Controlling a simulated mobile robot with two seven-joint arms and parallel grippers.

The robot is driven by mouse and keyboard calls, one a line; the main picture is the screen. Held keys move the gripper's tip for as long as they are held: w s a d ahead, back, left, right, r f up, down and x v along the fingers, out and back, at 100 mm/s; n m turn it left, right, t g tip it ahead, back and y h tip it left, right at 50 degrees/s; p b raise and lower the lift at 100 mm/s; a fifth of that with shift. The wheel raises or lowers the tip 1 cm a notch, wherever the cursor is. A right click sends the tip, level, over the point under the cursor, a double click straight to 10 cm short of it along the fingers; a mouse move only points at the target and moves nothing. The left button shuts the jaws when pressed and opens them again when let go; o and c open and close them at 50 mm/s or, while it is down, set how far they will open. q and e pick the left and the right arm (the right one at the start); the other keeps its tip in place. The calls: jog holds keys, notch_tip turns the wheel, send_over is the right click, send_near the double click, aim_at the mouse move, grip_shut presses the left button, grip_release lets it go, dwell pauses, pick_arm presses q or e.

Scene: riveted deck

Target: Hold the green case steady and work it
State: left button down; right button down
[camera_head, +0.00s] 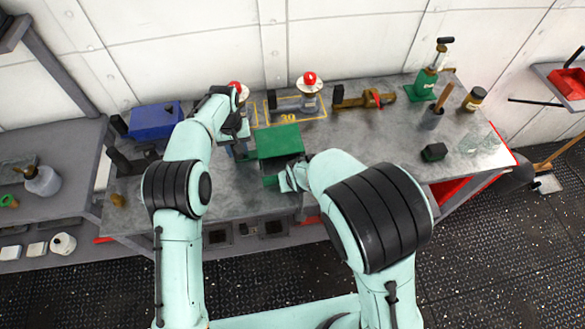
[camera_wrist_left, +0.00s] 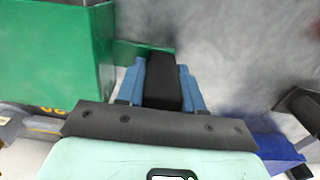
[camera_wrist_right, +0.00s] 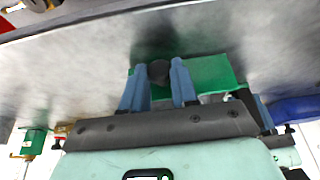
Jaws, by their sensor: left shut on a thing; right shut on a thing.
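The green case (camera_head: 280,140) stands on the grey workbench between my two grippers. It fills the upper left of the left wrist view (camera_wrist_left: 50,60), with a thin green strip beside it. My left gripper (camera_head: 241,150) is at its left side; its blue fingers (camera_wrist_left: 163,80) are shut on a black block beside the case. My right gripper (camera_head: 284,181) is at its near side, by a small green part (camera_head: 270,181). In the right wrist view, its fingers (camera_wrist_right: 158,76) are shut on a dark round knob (camera_wrist_right: 158,70) in front of a green face (camera_wrist_right: 210,73). The knob's attachment is partly hidden.
A blue box (camera_head: 155,120) lies at the left of the workbench (camera_head: 370,150). A green jack-like tool (camera_head: 428,78) and a dark green block (camera_head: 434,152) are to the right. The bench's right middle is mostly clear.

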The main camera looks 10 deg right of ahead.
jog(key=shift+s, duration=0.7)
pick_arm(q)
jog(key=shift+w, duration=0.1)
pick_arm(e)
jog(key=c, duration=0.9)
grip_release()
jog(key=shift+o, duration=0.2)
jog(key=v, duration=1.2)
jog(key=shift+w, duration=0.1)
